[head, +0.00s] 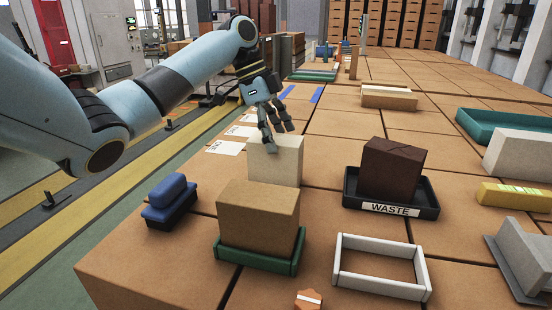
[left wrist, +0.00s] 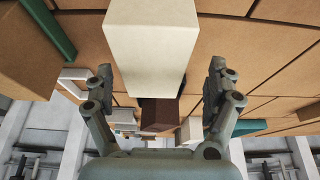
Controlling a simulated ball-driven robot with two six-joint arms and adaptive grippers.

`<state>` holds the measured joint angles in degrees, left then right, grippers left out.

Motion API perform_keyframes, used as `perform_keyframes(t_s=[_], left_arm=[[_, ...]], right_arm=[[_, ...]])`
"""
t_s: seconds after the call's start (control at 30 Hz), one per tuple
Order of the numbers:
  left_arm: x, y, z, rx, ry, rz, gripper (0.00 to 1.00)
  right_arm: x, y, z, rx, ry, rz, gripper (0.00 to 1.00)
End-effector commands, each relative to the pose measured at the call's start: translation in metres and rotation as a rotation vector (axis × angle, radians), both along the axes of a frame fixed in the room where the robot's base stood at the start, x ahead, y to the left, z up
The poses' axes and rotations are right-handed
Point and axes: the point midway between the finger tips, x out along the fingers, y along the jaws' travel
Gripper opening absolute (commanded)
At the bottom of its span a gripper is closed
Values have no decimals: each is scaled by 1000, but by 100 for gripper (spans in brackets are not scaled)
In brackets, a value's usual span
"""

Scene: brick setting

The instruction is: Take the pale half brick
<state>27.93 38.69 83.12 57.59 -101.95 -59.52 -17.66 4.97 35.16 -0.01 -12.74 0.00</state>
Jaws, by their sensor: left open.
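A pale cream brick (head: 276,162) stands upright on the tiled brown worktop, behind a tan brick (head: 258,215) in a green tray (head: 258,260). My left gripper (head: 276,130) is open, close at the top of the pale brick, and its fingers hide part of the brick's upper left. In the left wrist view the pale brick (left wrist: 150,55) sits between the two spread fingers of the gripper (left wrist: 161,70), with a gap on each side. I cannot tell how far down beside it the fingertips reach. My right gripper is not in view.
A dark brown brick (head: 393,167) sits in a black WASTE tray (head: 434,208) to the right. Another pale block (head: 520,157) lies at far right. Behind the WASTE tray the worktop is fairly clear.

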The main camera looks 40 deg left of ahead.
Motion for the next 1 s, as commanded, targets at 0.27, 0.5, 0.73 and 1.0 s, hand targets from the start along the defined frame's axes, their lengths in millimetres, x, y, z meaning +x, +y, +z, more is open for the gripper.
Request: perform_keyframes(t_s=[0.27,0.5,0.73,1.0], left_arm=[[-1,-14,-37,-3,2,1,88],[1,-16,-48,1,0,0,88],[0,-16,-48,0,1,0,88],[1,-16,-51,0,1,0,88]], right_arm=[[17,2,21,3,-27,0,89],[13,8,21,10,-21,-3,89],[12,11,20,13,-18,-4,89],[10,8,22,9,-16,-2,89]])
